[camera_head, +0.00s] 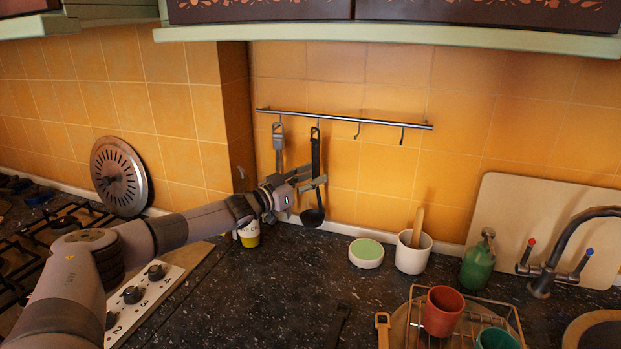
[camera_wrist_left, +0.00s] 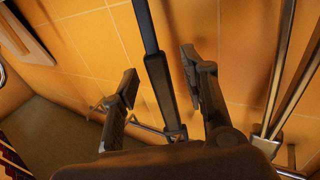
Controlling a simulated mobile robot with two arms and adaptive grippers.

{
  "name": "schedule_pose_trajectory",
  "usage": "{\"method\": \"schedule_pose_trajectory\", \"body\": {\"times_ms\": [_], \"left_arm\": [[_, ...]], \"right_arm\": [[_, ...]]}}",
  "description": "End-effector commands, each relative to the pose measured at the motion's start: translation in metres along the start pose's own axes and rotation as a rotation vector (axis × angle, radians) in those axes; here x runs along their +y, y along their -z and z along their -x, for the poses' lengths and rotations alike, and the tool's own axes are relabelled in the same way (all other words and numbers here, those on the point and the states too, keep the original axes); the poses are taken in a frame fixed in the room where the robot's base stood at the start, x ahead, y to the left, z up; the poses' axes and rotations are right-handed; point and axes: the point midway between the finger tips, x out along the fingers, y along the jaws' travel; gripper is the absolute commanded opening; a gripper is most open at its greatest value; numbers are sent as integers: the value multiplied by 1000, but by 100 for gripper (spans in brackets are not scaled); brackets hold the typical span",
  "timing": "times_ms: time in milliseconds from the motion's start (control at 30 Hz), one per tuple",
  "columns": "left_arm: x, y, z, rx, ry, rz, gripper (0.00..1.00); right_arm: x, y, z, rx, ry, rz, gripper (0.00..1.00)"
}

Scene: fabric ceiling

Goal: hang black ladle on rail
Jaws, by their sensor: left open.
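The metal rail (camera_head: 345,118) is fixed to the tiled wall and has several hooks. The black ladle (camera_head: 315,155) hangs upright, bowl down, with its handle top at a hook left of the rail's middle. My left gripper (camera_head: 314,184) is at the lower part of the handle, above the bowl. In the left wrist view, the ladle's black handle (camera_wrist_left: 157,70) passes between the two spread fingers of my left gripper (camera_wrist_left: 160,72), with gaps on both sides. The rail (camera_wrist_left: 143,127) shows behind. My right gripper is not in view.
Another utensil (camera_head: 278,140) hangs on the rail just left of the ladle. The rail's two right hooks are empty.

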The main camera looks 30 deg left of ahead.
Motion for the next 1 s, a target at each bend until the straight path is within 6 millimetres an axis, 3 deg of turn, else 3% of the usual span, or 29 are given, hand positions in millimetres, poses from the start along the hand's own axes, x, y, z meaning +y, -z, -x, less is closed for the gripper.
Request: {"method": "schedule_pose_trajectory", "body": {"times_ms": [333,800,1000], "left_arm": [[-1,-2,9,-3,2,1,41],[0,-2,96,-5,1,-1,41],[0,-1,117,-2,0,-1,41]], "right_arm": [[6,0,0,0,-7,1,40],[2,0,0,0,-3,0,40],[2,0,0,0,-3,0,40]]}}
